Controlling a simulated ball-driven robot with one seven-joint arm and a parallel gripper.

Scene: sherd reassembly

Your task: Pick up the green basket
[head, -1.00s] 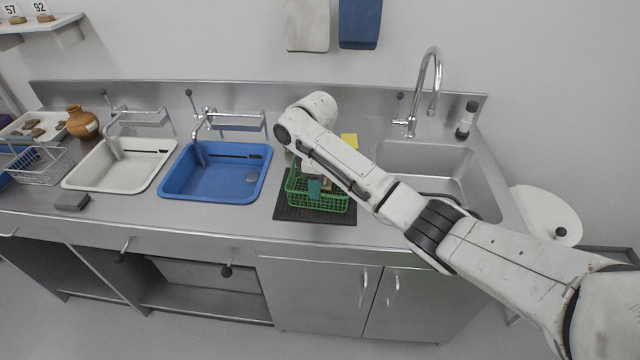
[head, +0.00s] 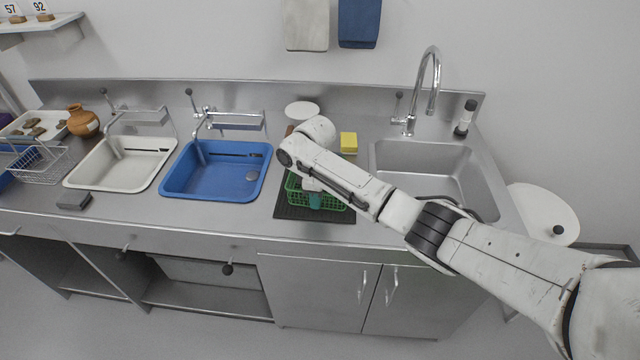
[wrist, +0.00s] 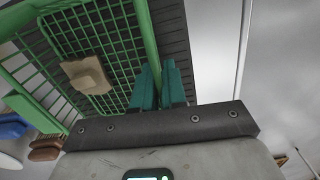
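The green basket (head: 340,203) stands on a dark ribbed mat (head: 286,213) on the steel counter, partly hidden by my arm. In the wrist view, the basket's green mesh (wrist: 115,45) fills the upper left, with a tan sherd (wrist: 88,75) inside. My gripper (head: 314,201) is low at the basket's front side. In the wrist view, the teal fingers of my gripper (wrist: 157,72) are close together, with the basket's green rim bar running down to between their tips. Whether they press on it cannot be told.
A blue basin (head: 215,185) and a white basin (head: 120,168) stand left of the mat. A yellow block (head: 348,142) and a white plate (head: 302,110) lie behind my arm. A steel sink (head: 430,165) is at right. The counter's front edge is close to the mat.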

